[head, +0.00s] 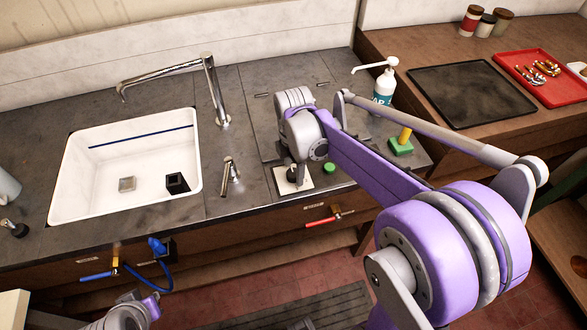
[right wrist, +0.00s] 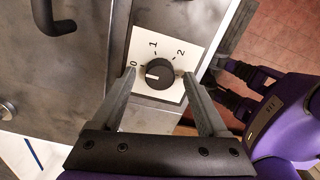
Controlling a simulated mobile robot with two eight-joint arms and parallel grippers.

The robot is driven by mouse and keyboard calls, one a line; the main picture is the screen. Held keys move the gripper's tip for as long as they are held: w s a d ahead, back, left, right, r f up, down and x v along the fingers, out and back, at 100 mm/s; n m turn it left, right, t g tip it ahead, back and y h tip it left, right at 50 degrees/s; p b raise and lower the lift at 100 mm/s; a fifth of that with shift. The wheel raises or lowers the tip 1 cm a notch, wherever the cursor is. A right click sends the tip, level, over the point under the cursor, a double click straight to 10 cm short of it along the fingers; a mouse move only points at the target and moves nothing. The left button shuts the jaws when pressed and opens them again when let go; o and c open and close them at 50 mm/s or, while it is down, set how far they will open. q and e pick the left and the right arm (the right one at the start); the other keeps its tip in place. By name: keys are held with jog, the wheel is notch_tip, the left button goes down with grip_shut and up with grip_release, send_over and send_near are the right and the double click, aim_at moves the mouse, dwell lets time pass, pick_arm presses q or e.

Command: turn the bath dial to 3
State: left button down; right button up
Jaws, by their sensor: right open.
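The bath dial (right wrist: 160,74) is a round black knob on a white plate (right wrist: 143,40) with marks 0, 1 and 2 visible. Its white pointer line lies on the left side, toward the 0. A 3 mark is not visible; part of the plate is behind the right-hand finger. My right gripper (right wrist: 158,79) is open, with one finger on each side of the knob; I cannot tell whether they touch it. In the head view my right gripper (head: 293,172) hides most of the dial, and the white plate (head: 304,185) shows around it.
A small tap (head: 230,175) and a white sink (head: 68,190) lie left of the dial. A red-handled valve (head: 325,220) is on the front below.

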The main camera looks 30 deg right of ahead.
jog(key=shift+f, duration=0.25)
grip_shut()
